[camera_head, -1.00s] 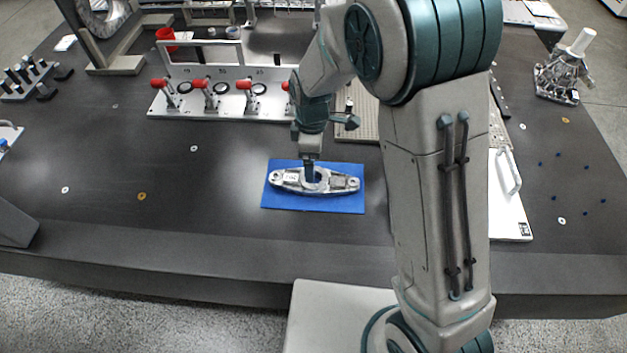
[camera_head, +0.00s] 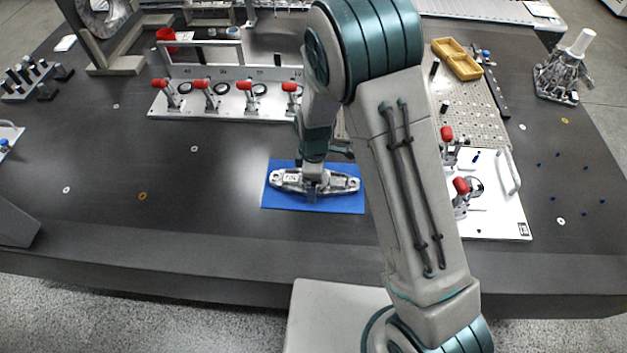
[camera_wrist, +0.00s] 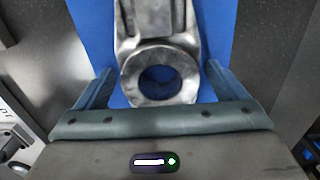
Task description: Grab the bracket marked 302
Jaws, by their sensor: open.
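A grey metal bracket (camera_head: 343,183) lies flat on a blue mat (camera_head: 276,200) near the middle of the table. It has a small white label on its left part; the number is too small to read. My gripper (camera_head: 312,190) is at the bracket's middle, pointing down. In the wrist view, the bracket (camera_wrist: 157,55) runs between the two fingers of my open gripper (camera_wrist: 158,88), with its round ring end near the palm. Blue mat shows on both sides of the ring, between it and the fingers. My gripper hides part of the bracket's middle in the head view.
A white fixture with red-handled clamps (camera_head: 215,106) stands behind the mat.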

